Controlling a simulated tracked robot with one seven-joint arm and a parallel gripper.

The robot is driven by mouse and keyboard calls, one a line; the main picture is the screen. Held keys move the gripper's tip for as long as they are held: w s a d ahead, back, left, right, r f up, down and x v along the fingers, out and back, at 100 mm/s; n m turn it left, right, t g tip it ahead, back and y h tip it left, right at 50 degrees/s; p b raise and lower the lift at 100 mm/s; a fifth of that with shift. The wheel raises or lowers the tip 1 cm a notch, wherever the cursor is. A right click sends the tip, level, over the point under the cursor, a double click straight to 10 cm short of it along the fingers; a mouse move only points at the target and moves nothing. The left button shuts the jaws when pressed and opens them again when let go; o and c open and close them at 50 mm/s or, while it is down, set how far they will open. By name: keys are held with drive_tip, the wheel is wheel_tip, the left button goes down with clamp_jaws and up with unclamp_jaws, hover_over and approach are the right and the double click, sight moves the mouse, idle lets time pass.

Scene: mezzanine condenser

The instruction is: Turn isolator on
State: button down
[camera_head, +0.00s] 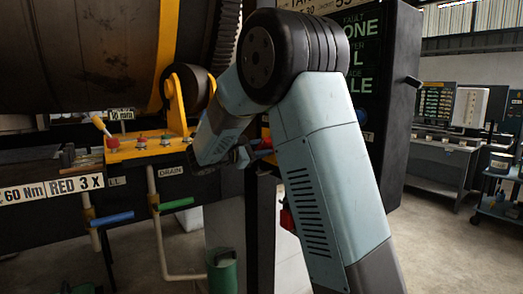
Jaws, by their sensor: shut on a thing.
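My gripper (243,157) is at the end of my arm, low beside the yellow bracket and to the right of the DRAIN label. It is small, dark and partly covered by my own wrist. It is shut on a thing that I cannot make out. A small red part (264,153) shows just to the right of the gripper; I cannot tell whether the two touch. A red box-like part (287,218) shows lower down on the dark post, partly behind my forearm. No label for the isolator can be read, so I cannot tell which part it is.
A yellow bracket (150,150) carries small red knobs and a lever (101,126). Below hang pipes with a blue handle (112,218) and a green handle (176,204). A green cylinder (222,272) stands below. A black display panel (400,100) is at right.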

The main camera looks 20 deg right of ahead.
drive_tip(key=c, duration=1.1)
unclamp_jaws()
drive_tip(key=shift+f, duration=0.4)
drive_tip(key=shift+c, duration=0.2)
drive_tip(key=shift+o, duration=1.1)
drive_tip(key=shift+r, duration=0.15)
drive_tip(key=shift+a, duration=0.1)
drive_tip(key=v, duration=1.3)
drive_tip(key=shift+a, duration=0.3)
drive_tip(key=shift+s+d, duration=0.1)
